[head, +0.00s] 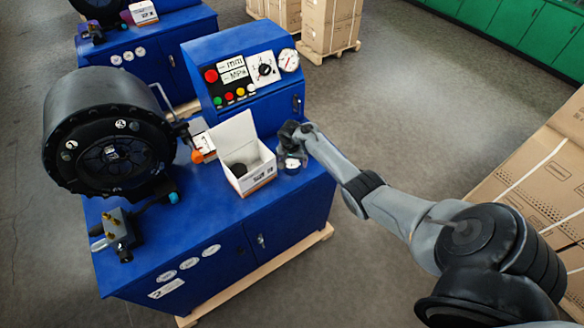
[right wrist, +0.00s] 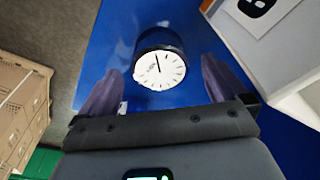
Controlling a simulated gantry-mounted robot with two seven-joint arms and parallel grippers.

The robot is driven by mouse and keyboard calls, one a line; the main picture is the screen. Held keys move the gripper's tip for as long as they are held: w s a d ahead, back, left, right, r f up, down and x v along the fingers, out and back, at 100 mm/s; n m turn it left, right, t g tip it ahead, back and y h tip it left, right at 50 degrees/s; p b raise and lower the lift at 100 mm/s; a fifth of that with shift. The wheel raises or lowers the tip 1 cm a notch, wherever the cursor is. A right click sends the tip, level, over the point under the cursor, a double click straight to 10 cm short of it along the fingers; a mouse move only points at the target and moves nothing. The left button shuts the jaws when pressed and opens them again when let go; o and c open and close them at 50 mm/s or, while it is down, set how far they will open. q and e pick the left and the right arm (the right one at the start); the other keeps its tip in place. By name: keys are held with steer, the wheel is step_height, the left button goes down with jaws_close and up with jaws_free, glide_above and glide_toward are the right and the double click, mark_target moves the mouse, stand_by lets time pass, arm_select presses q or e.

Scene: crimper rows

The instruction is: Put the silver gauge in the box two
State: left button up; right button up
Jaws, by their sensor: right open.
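A small round gauge (head: 292,163) with a white dial and a dark-looking rim stands on the blue bench top, right of an open white box (head: 262,175). In the right wrist view the gauge (right wrist: 160,70) lies between and just beyond the fingertips. My right gripper (head: 291,148) is open and close above the gauge, with a finger on each side (right wrist: 160,84). The white box has its flap up and a dark round thing inside; its number is not readable. Its edge also shows in the right wrist view (right wrist: 292,50). My left gripper is out of view.
A large black cylindrical machine (head: 105,120) fills the bench's left. A blue control console (head: 215,62) stands behind the box, with a smaller white-orange box (head: 203,140) nearby. Cartons (head: 540,165) stand right, beyond open floor.

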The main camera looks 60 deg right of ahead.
steer(key=shift+d+f+b, duration=0.2)
steer(key=shift+f+b, duration=0.15)
steer(key=shift+f, duration=0.8)
steer(key=c, duration=1.2)
steer(key=shift+c, duration=0.2)
steer(key=shift+r, duration=0.1)
